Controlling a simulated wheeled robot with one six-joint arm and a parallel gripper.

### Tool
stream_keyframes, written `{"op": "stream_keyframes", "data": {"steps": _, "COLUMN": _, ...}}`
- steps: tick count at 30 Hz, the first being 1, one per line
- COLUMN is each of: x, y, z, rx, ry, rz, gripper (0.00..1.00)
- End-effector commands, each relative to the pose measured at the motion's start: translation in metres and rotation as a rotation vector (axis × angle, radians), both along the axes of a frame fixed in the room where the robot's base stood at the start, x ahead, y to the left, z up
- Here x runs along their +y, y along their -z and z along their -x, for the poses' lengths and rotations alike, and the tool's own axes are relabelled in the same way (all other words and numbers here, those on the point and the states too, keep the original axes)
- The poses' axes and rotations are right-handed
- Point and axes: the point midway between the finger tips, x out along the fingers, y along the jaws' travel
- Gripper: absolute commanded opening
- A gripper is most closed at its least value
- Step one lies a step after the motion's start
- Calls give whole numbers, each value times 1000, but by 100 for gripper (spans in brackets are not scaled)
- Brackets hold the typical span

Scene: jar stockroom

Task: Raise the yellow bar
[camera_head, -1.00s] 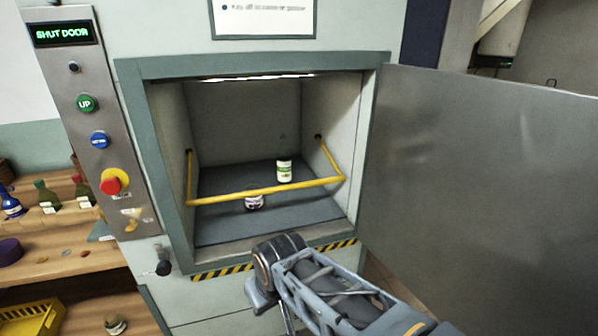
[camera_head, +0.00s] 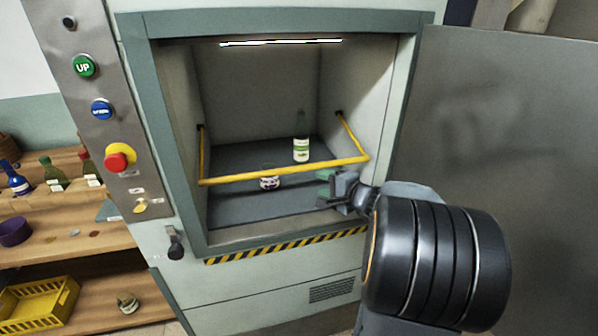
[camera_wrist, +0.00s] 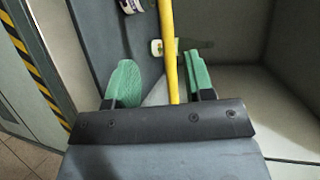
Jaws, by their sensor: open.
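The yellow bar (camera_head: 285,171) is a U-shaped rail hinged on both side walls of the lift compartment. It lies low across the front of the opening. My gripper (camera_head: 325,187) is at the opening, near the right part of the bar. In the wrist view, the bar (camera_wrist: 168,50) runs between the two green fingertips of my gripper (camera_wrist: 160,82). The fingers are open, with a gap on each side of the bar. Whether the bar is at the fingers' depth is hard to tell.
The open door (camera_head: 510,130) is at right. The control panel (camera_head: 100,115) is at left, beside shelves with bottles and a yellow basket (camera_head: 38,302).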

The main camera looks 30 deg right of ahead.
Motion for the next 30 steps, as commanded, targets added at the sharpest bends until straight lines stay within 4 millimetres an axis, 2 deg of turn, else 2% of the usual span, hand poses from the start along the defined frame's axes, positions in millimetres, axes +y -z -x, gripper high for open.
{"op": "stream_keyframes", "data": {"steps": 1, "x": -8, "y": 1, "z": -2, "rx": -12, "ry": 25, "rz": -12, "gripper": 48}}
{"op": "stream_keyframes", "data": {"steps": 5, "x": -14, "y": 0, "z": -13, "rx": -31, "ry": 53, "rz": -24, "gripper": 48}}
{"op": "stream_keyframes", "data": {"steps": 21, "x": 6, "y": 17, "z": -106, "rx": -30, "ry": 52, "rz": -24, "gripper": 48}}
{"op": "stream_keyframes", "data": {"steps": 30, "x": 10, "y": 23, "z": -131, "rx": -31, "ry": 54, "rz": -24, "gripper": 48}}
